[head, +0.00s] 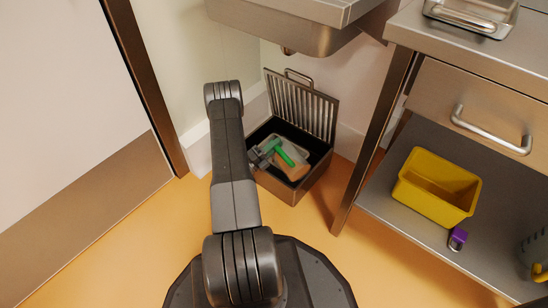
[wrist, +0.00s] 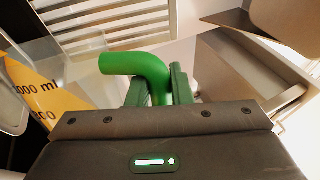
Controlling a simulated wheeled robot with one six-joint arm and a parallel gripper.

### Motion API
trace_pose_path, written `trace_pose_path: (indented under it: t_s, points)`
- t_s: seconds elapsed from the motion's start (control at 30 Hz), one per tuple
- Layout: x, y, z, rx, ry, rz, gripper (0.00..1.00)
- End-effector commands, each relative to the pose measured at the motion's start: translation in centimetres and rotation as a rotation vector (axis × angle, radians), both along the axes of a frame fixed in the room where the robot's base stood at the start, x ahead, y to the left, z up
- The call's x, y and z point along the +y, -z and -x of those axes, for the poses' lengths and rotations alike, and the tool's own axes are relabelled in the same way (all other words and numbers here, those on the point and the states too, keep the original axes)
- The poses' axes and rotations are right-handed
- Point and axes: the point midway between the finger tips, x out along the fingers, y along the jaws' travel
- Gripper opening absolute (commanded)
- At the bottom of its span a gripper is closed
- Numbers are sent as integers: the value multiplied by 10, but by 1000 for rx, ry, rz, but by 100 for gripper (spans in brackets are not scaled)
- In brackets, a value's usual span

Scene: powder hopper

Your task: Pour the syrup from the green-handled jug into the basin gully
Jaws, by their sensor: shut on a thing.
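My gripper (head: 266,154) is shut on the green handle (head: 284,152) of a clear jug. The handle also shows between the fingers in the wrist view (wrist: 140,66). The amber syrup (head: 294,169) is in the jug, which looks tilted; millilitre marks show against the amber in the wrist view (wrist: 36,98). The jug is over or partly inside the open mouth of the dark floor gully (head: 290,192); its exact height is unclear. The gully's slatted grate (head: 302,105) stands upright at the back. No stream is visible, and the jug's lip cannot be made out.
A steel basin (head: 285,30) with a drain outlet hangs above the gully. At right, a steel bench leg (head: 372,140) stands close by. Its lower shelf holds a yellow tub (head: 437,190), a purple item (head: 458,237) and another jug (head: 535,255). A door is at left.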

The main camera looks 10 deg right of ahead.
Motion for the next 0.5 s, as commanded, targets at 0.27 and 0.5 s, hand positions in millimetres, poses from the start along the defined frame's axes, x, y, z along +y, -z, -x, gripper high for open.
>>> trace_pose_path:
  t_s: [0.27,0.5]
  points:
    - [1,0,-2,14,0,8,0]
    - [2,1,-4,24,0,12,0]
